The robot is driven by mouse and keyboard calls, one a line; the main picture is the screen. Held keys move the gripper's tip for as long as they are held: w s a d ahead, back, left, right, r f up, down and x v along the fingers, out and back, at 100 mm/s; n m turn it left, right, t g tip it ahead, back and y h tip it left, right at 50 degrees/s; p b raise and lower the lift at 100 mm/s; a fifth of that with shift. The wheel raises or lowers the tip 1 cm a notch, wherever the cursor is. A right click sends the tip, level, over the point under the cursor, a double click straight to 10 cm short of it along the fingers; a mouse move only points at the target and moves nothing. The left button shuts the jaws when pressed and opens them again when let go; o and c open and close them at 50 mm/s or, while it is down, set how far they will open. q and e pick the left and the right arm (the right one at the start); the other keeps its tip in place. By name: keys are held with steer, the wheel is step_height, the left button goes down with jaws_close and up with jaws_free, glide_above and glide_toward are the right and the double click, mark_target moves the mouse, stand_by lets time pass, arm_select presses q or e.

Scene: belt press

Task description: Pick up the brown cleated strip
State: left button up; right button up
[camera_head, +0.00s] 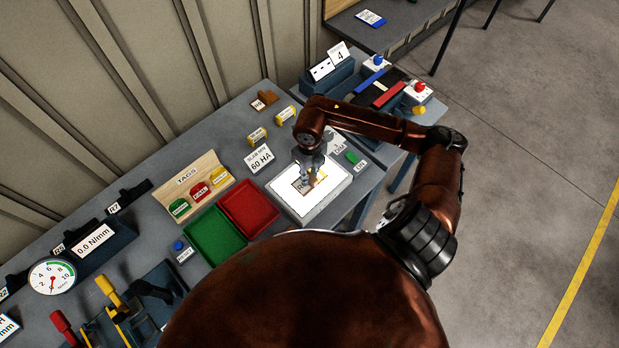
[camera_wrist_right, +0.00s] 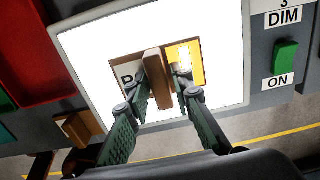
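The brown cleated strip (camera_wrist_right: 157,80) stands over the white lit panel (camera_wrist_right: 90,50), between the fingertips of my right gripper (camera_wrist_right: 162,82). In the wrist view one finger is close on each side of it. I cannot tell whether both pads touch it or whether it is clear of the panel. In the head view my right gripper (camera_head: 308,178) is low over the lit panel (camera_head: 330,190), and the strip is a small brown piece at its tips. Its cleats cannot be made out. My left gripper is not in view.
A yellow card (camera_wrist_right: 185,62) lies beside the strip on the panel. A green tray (camera_head: 212,238) and a red tray (camera_head: 250,208) stand left of the panel. The green ON switch (camera_wrist_right: 285,57) is to the right.

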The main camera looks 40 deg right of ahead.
steer(key=c, duration=0.3)
jaws_close()
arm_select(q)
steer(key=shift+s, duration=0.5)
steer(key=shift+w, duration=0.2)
arm_select(e)
steer(key=shift+r, duration=0.15)
steer(key=shift+w+r+b, duration=0.1)
steer(key=shift+r+b, duration=0.2)
steer(key=shift+r, duration=0.35)
arm_select(q)
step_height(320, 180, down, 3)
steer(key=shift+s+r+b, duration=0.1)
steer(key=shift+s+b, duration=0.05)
steer(key=shift+b, duration=0.95)
arm_select(e)
steer(key=s+a+r, duration=0.2)
steer(key=s+r, duration=0.9)
steer(key=s, duration=0.3)
steer(key=shift+a+r, duration=0.2)
steer(key=shift+r, duration=0.05)
steer(key=shift+w, duration=0.1)
